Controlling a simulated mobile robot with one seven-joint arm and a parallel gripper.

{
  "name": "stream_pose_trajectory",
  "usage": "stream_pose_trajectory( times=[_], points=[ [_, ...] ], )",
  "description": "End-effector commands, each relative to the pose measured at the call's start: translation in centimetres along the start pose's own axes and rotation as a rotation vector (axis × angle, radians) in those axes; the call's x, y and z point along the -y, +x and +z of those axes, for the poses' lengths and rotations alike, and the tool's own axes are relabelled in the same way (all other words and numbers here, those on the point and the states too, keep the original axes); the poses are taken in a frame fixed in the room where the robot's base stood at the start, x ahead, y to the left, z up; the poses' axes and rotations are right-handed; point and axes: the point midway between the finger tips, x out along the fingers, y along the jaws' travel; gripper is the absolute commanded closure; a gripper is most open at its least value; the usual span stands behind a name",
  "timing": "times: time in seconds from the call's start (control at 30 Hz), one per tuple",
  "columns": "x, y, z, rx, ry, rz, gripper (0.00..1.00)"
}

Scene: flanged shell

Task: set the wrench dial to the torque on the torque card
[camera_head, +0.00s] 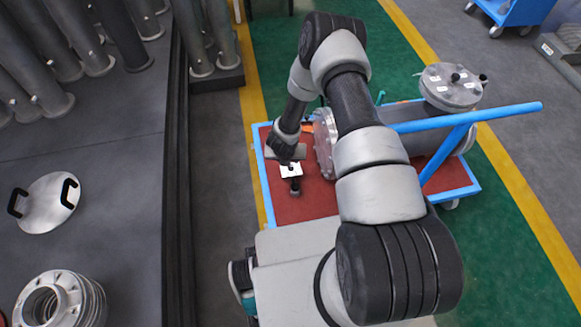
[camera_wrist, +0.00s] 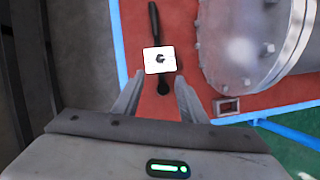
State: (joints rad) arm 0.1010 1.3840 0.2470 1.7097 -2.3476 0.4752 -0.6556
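A black wrench (camera_wrist: 154,21) lies on the red top of the cart, upright in the wrist view. A white square plate (camera_wrist: 150,63) with a dark mark or knob at its centre sits over its middle; I cannot tell whether it is the dial or the torque card. A rounded black end (camera_wrist: 163,87) shows below the plate. In the head view the white plate (camera_head: 291,171) is just below my gripper (camera_head: 288,155). My gripper (camera_wrist: 158,98) is open and empty, its fingers either side of the black end, apparently above it. No readable torque number shows.
A large flanged grey shell (camera_wrist: 240,45) lies close on the right, with a bolted flange (camera_head: 323,150). The cart (camera_head: 310,208) has a blue frame and push bar (camera_head: 470,117). A small metal frame (camera_wrist: 226,106) lies near the shell. A dark bench (camera_head: 110,190) stands left.

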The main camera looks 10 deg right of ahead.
Motion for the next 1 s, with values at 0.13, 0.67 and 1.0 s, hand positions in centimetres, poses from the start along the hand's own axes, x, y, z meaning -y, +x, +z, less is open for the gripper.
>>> stream_pose_trajectory(
  times=[0.13,0.67,1.0],
  points=[
    [0.1,3.1,-0.2,0.000,0.001,-0.002,0.62],
    [0.1,14.1,-0.2,0.001,0.000,-0.002,0.62],
    [0.1,16.1,0.0,0.001,0.002,-0.002,0.62]
  ],
)
